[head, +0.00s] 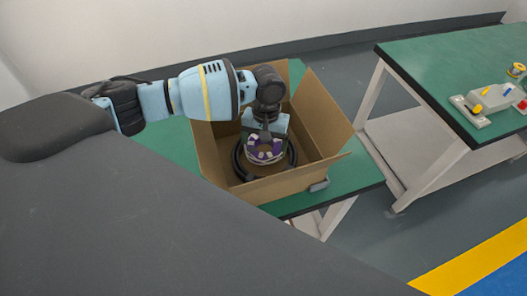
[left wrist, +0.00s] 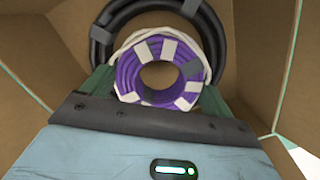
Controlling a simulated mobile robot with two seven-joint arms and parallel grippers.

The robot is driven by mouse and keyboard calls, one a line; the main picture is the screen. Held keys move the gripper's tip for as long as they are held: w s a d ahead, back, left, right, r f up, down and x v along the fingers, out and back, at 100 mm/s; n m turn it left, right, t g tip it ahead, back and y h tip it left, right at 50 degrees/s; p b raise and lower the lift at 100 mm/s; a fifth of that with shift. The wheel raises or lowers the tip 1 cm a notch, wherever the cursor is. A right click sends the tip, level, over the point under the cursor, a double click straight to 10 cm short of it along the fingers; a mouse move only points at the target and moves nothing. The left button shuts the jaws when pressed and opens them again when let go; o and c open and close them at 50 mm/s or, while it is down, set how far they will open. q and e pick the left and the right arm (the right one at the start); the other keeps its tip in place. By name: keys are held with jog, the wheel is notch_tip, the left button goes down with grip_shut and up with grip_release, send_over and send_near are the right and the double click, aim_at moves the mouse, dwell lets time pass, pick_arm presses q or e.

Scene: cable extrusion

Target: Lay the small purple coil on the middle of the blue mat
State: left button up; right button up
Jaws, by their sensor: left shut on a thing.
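The small purple coil (head: 265,155), with white wraps, is inside an open cardboard box. In the left wrist view the same coil (left wrist: 129,76) sits between my gripper's dark green fingers, with its hole facing the camera. My left gripper (head: 266,136) reaches down into the box and is shut on the coil. A blue area (head: 508,283) edged with yellow shows on the floor at the lower right of the head view; I cannot tell whether it is the mat. My right gripper is not in view.
The cardboard box (head: 331,115) has raised flaps and stands on a green table (head: 357,175). A larger black coil (head: 238,160) lies in the box around and beneath the purple one. A second green table (head: 440,60) at the right holds a grey device (head: 493,97).

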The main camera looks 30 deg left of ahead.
pick_arm(q)
notch_tip(320, 180, up, 6)
jog(key=shift+f, duration=0.1)
